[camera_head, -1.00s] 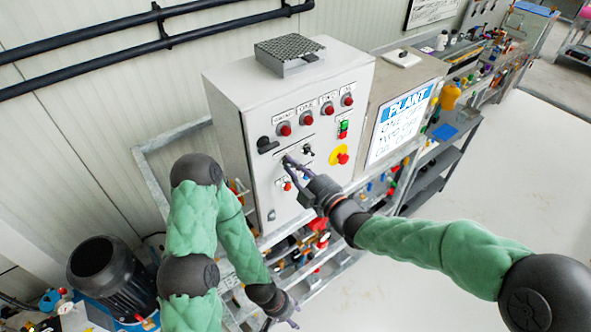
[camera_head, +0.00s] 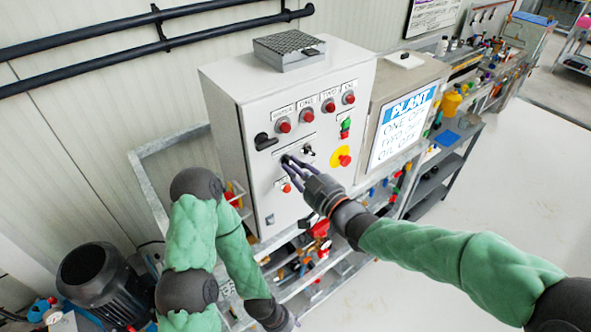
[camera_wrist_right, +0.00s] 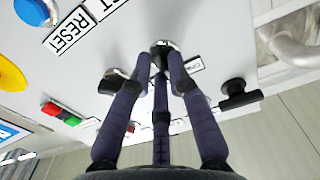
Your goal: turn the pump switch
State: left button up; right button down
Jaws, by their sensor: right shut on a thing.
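The pump control box (camera_head: 262,195) is a pale grey cabinet with red lamps, buttons and small black switches on its front. My right gripper (camera_head: 290,165) reaches in from the right with its purple-grey fingers against the panel. In the right wrist view my right gripper (camera_wrist_right: 162,60) is closed around a small black and silver switch (camera_wrist_right: 160,46), largely hidden by the fingertips. A second black switch (camera_head: 308,150) is just right of the fingers. My left gripper (camera_head: 287,325) is low at the bottom edge, away from the panel, and its fingers are barely visible.
A black lever handle (camera_head: 265,142) sits left of the switches. A yellow-backed red stop button (camera_head: 342,157) and a green button (camera_head: 345,134) are to the right. The PLANT sign (camera_head: 402,125) stands beside the box. A shelf rack with parts is below; the floor at right is clear.

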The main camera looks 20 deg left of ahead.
dwell(0.3)
jog(key=c, duration=1.2)
grip_release()
jog(key=shift+d, duration=0.1)
jog(key=v, duration=1.2)
